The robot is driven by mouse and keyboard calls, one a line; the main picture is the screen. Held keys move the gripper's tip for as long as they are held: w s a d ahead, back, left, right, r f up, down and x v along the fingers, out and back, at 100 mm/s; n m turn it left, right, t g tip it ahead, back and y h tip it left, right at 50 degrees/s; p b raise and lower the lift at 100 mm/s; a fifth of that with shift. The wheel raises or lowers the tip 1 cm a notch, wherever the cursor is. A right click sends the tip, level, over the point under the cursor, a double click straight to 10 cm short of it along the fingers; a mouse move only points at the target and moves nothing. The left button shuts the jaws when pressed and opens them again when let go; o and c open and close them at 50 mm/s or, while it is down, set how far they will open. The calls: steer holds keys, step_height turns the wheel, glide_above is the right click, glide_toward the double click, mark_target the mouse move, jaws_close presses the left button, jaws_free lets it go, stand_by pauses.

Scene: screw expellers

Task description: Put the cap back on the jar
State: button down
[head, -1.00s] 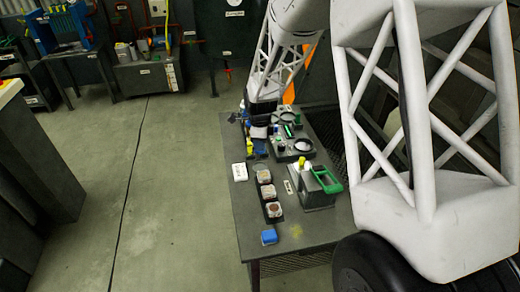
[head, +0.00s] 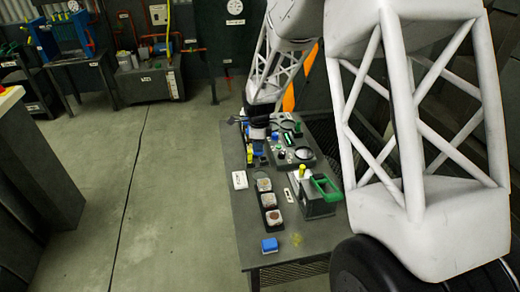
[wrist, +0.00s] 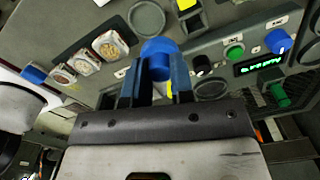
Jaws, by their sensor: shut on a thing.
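My gripper (wrist: 160,82) is shut on a round blue cap (wrist: 159,52), which sits between the two fingertips in the wrist view. In the head view my gripper (head: 258,138) is over the far part of the dark table, left of the round dishes. The cap is too small to make out surely there. I cannot tell from these views which container is the jar, or whether the cap touches anything beneath it. Something yellow (wrist: 170,89) shows just behind the fingers in the wrist view.
A row of sample trays (head: 268,200) stands mid-table, with a blue block (head: 269,245) at the near end. A grey box with a green handle (head: 325,186) stands to the right. A panel with knobs and a green display (wrist: 258,66) is nearby.

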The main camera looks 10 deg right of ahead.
steer(key=w+r, duration=0.1)
steer(key=w, duration=1)
steer(key=shift+w+r, duration=0.35)
steer(key=shift+r, duration=0.05)
steer(key=shift+f, duration=0.2)
steer(key=shift+f, duration=2.95)
steer(key=shift+f, duration=0.25)
steer(key=c, duration=0.9)
jaws_free()
steer(key=shift+o, duration=0.5)
steer(key=o, duration=0.4)
